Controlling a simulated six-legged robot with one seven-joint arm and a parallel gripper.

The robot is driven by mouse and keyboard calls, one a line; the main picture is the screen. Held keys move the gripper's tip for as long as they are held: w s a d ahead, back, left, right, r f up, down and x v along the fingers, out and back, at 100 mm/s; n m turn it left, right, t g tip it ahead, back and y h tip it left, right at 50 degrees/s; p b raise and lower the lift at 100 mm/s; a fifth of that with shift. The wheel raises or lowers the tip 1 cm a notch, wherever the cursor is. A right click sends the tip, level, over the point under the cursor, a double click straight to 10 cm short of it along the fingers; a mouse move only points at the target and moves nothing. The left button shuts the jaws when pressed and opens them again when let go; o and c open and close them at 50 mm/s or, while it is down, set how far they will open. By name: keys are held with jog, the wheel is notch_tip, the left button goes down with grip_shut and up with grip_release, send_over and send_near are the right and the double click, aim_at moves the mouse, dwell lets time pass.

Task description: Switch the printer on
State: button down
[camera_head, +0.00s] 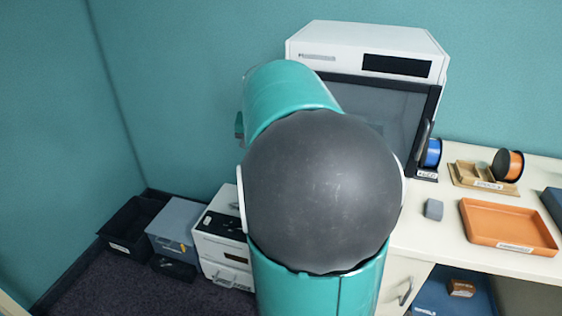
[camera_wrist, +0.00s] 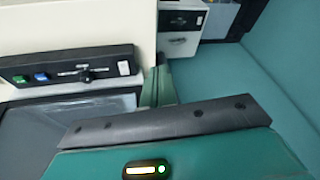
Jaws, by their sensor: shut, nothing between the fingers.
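The printer (camera_head: 368,37) is a white box with a large dark glass door, standing on the table; my arm hides its lower left part in the head view. In the wrist view its dark control panel (camera_wrist: 60,66) carries a green button (camera_wrist: 20,79), a blue button (camera_wrist: 41,77) and a black knob or slider (camera_wrist: 87,75). The door glass (camera_wrist: 60,118) shows below the panel. My gripper (camera_wrist: 158,78) is shut and empty, to the right of the panel's end in the wrist view. Whether it touches the printer I cannot tell. My arm hides the gripper in the head view.
On the table, right of the printer, are spools (camera_head: 509,165), a small grey block (camera_head: 433,209) and an orange tray (camera_head: 508,227). A white drawer unit (camera_head: 222,240), a grey box (camera_head: 174,228) and a black bin (camera_head: 131,225) stand on the floor at left.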

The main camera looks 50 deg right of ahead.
jog(key=s+d+f+m+g+h, duration=0.1)
jog(key=d+m, duration=0.2)
jog(key=d, duration=1)
jog(key=shift+s+f+g+h, duration=0.3)
jog(key=shift+f, duration=0.05)
jog(key=x, duration=1.2)
jog(key=shift+a+f, duration=0.1)
jog(key=shift+f, duration=0.95)
jog(key=shift+f, duration=0.1)
jog(key=shift+d+f, duration=0.15)
jog(key=shift+d, duration=0.05)
